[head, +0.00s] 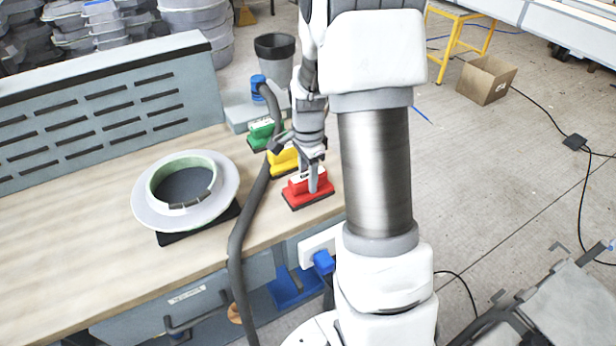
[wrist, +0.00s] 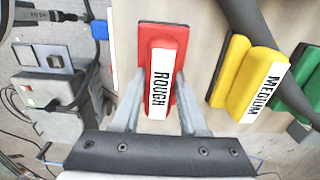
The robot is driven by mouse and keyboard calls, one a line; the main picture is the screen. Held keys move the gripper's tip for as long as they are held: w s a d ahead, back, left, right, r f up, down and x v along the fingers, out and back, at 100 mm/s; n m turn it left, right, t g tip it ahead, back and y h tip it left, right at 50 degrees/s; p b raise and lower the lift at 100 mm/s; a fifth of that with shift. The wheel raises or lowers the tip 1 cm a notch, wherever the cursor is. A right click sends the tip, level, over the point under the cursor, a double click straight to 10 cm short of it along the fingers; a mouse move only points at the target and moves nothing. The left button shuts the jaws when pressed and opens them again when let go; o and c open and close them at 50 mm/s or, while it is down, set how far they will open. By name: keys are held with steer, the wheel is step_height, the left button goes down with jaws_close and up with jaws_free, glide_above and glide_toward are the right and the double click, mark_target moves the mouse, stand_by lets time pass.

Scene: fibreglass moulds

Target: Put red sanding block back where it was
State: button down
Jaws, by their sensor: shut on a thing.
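The red sanding block (head: 308,191) is at the right end of the wooden workbench, near its edge. In the wrist view the red block (wrist: 163,50) carries a white label reading "ROUGH". My gripper (head: 314,182) is shut on it, with one finger on each side in the wrist view (wrist: 155,108). The block appears at or just above the bench top; I cannot tell whether it touches. The yellow sanding block (head: 284,162), labelled "MEDIUM" in the wrist view (wrist: 250,82), sits just behind it. The green sanding block (head: 262,134) is farther back in the same row.
A dark hose (head: 240,240) runs over the bench, left of the blocks. A white ring-shaped mould (head: 146,205) stands on the bench farther left. A grey bin (head: 275,48) stands behind the bench. Bare bench top (head: 60,260) lies at the front left.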

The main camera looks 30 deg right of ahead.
steer(key=shift+f, duration=0.1)
steer(key=shift+c, duration=2.2)
jaws_free()
